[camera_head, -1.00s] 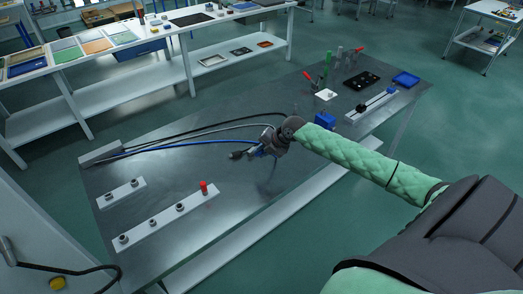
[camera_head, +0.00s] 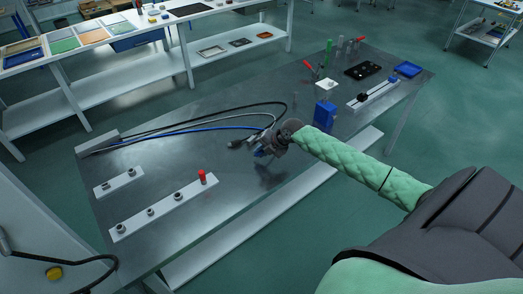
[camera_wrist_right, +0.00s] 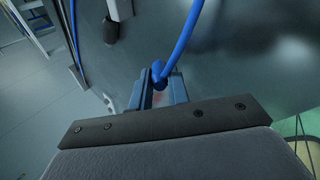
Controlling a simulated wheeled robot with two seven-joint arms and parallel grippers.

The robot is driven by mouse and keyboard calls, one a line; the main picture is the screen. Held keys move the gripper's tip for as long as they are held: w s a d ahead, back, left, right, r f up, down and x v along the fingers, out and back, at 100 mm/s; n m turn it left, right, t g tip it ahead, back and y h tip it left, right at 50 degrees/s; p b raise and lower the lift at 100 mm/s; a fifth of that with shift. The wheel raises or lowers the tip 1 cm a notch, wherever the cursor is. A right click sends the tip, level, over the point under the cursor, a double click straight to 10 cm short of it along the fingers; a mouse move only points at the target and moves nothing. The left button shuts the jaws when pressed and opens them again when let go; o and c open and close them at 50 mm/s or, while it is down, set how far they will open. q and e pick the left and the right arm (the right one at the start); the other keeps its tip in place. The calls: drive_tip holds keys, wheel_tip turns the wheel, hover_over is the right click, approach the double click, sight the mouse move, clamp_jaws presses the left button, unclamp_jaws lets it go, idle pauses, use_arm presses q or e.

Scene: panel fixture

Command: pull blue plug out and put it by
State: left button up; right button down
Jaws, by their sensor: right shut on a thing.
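My right gripper (camera_head: 262,152) is shut on the blue plug above the middle of the metal table. In the right wrist view the blue plug (camera_wrist_right: 158,72) sits between the two fingers, with its blue cable bending upward. In the head view the plug is mostly hidden by the gripper, and the blue cable (camera_head: 205,128) runs left to a grey block at the table's edge. The long white socket strip (camera_head: 165,211) lies at the front left, apart from the gripper. My left gripper is not in view.
A red plug (camera_head: 202,177) stands at the long strip's right end. A shorter socket strip (camera_head: 119,183) lies behind its left part. A dark cable end (camera_head: 236,144) lies close by the gripper. Bare table (camera_head: 225,205) lies in front.

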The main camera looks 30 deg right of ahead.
drive_tip(key=shift+f, duration=0.1)
drive_tip(key=c, duration=1.5)
unclamp_jaws()
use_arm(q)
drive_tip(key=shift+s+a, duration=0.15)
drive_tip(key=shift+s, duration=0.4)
use_arm(e)
drive_tip(key=shift+o, duration=1.2)
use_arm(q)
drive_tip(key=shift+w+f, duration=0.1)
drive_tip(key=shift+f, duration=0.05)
use_arm(e)
drive_tip(key=shift+s+d+r, duration=0.1)
drive_tip(key=shift+s+r, duration=0.05)
drive_tip(key=shift+r, duration=0.05)
drive_tip(key=shift+b+v, duration=0.7)
drive_tip(key=shift+v, duration=0.2)
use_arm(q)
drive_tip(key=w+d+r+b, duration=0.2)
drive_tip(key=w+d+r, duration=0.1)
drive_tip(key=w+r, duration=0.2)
use_arm(e)
drive_tip(key=shift+v, duration=2.7)
